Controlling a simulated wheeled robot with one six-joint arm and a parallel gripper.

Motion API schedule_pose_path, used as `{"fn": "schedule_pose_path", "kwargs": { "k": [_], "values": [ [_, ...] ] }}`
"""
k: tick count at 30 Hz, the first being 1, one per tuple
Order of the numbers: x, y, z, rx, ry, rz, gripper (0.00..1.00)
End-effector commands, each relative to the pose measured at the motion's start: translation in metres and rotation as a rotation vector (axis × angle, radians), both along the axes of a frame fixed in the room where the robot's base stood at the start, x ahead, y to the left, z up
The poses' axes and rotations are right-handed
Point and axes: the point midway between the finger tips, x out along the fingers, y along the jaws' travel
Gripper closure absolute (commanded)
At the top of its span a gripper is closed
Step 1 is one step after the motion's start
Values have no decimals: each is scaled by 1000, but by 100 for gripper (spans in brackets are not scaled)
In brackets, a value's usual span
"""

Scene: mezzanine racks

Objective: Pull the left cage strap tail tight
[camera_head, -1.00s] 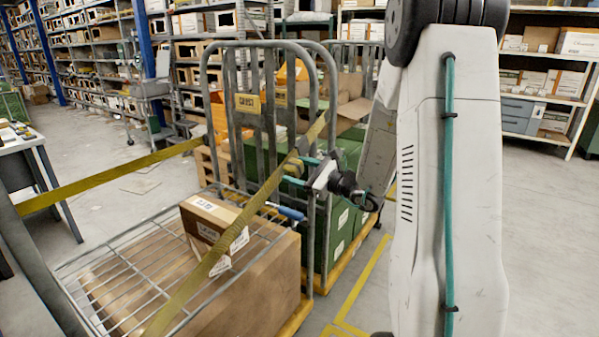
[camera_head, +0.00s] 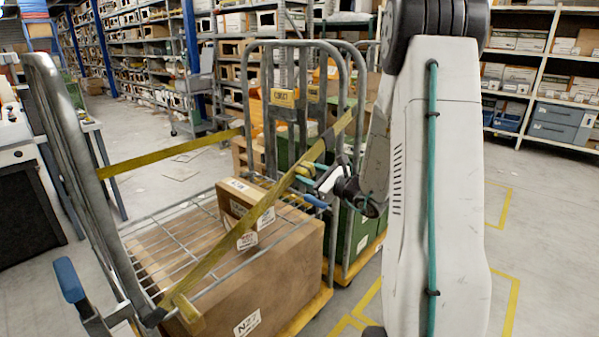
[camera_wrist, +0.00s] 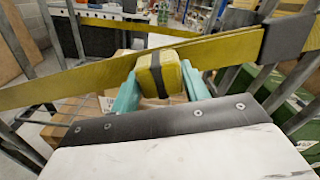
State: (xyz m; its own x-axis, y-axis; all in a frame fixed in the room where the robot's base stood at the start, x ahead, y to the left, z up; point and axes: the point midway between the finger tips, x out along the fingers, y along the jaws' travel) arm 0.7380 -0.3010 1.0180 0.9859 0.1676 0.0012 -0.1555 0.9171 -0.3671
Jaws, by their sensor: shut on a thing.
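A roll cage (camera_head: 262,46) of grey tube holds cartons. A yellow strap (camera_head: 238,232) crosses its open front diagonally, from low left to the upper right post. My gripper (camera_head: 310,173) is at the strap's upper part, beside the right post. In the wrist view its teal fingers (camera_wrist: 160,88) are shut on a yellow strap tail (camera_wrist: 172,72), a folded bundle with a dark band around it. The strap (camera_wrist: 70,82) runs just behind the bundle and passes through a dark fitting (camera_wrist: 286,36) at right. Whether the strap is taut cannot be told.
A large carton (camera_head: 270,285) and a smaller one (camera_head: 236,200) sit in the cage. Another yellow strap (camera_head: 170,154) spans the back left. Green crates (camera_head: 345,235) stand behind on a yellow base. A blue-tipped handle (camera_head: 68,280) is at the left. Floor at right is clear.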

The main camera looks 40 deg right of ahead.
Motion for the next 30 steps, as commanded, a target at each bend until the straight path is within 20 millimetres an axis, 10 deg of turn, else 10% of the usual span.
{"fn": "schedule_pose_path", "kwargs": {
  "k": [8,9,11,22,30],
  "values": [
    [-2,3,-3,1,4,6,96],
    [-2,3,-3,1,4,7,49],
    [-2,3,-3,2,5,7,33],
    [-9,-2,-2,1,3,-2,33],
    [-52,-9,-2,1,3,-2,33]
  ]
}}
